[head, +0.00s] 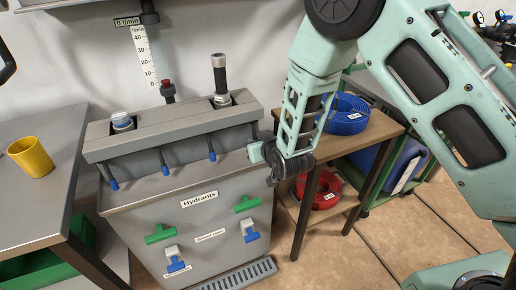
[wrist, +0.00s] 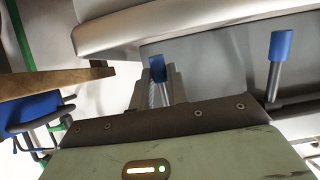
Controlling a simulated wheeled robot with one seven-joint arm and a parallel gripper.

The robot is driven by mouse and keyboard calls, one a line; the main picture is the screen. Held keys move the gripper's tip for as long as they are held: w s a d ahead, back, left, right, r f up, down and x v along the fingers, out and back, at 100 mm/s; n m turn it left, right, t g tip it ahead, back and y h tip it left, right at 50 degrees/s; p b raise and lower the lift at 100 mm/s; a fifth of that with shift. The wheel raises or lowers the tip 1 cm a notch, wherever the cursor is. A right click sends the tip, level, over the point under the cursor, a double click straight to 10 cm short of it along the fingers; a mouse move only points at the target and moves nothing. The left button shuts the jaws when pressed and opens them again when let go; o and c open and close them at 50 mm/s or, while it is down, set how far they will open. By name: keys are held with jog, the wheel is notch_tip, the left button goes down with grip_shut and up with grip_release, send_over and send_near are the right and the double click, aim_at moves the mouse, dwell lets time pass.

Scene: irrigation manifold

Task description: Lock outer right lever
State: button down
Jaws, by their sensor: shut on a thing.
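The grey manifold (head: 180,128) runs along the top of the hydrants cabinet, with several blue-tipped levers below its front edge. Three of these, including one inner lever (head: 212,155), point downward. The outer right lever is mostly hidden by my gripper (head: 266,165) at the manifold's right end in the head view. In the wrist view, its blue tip (wrist: 157,66) shows between the fingers of my gripper (wrist: 158,92), which is shut on it. A neighbouring lever (wrist: 279,55) stands to the right, apart from the fingers. The outer lever's exact angle is hard to tell.
The cabinet front (head: 205,225) carries green and blue taps. A yellow cup (head: 31,157) is on the left bench.

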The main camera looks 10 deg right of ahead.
jog(key=shift+w, duration=0.15)
jog(key=c, duration=1.4)
grip_release()
jog(key=shift+w, duration=0.1)
jog(key=shift+o, duration=0.2)
jog(key=p+v, duration=0.8)
jog(key=v, duration=0.9)
jog(key=shift+s, duration=0.25)
